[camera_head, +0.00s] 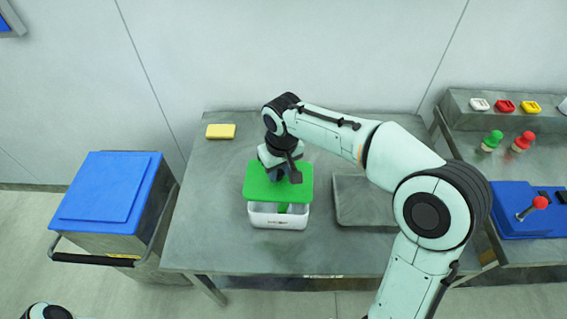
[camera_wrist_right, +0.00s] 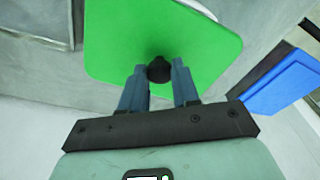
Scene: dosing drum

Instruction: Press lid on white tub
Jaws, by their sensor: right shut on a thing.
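The white tub (camera_head: 278,217) stands on the grey table, left of the table's middle. My right gripper (camera_head: 281,175) is over the lid, pointing down. In the right wrist view the lid (camera_wrist_right: 125,45) fills the upper middle, and the gripper's two fingers (camera_wrist_right: 160,75) are shut on its dark round knob (camera_wrist_right: 159,69). The head view does not show clearly whether the lid touches the tub. My left gripper is not in view.
A yellow sponge-like block (camera_head: 220,131) lies at the table's back left. A shallow grey tray (camera_head: 364,208) is right of the tub, partly behind my right arm. A blue-topped cart (camera_head: 105,195) stands left of the table (camera_head: 210,235). A side bench with coloured knobs is at right.

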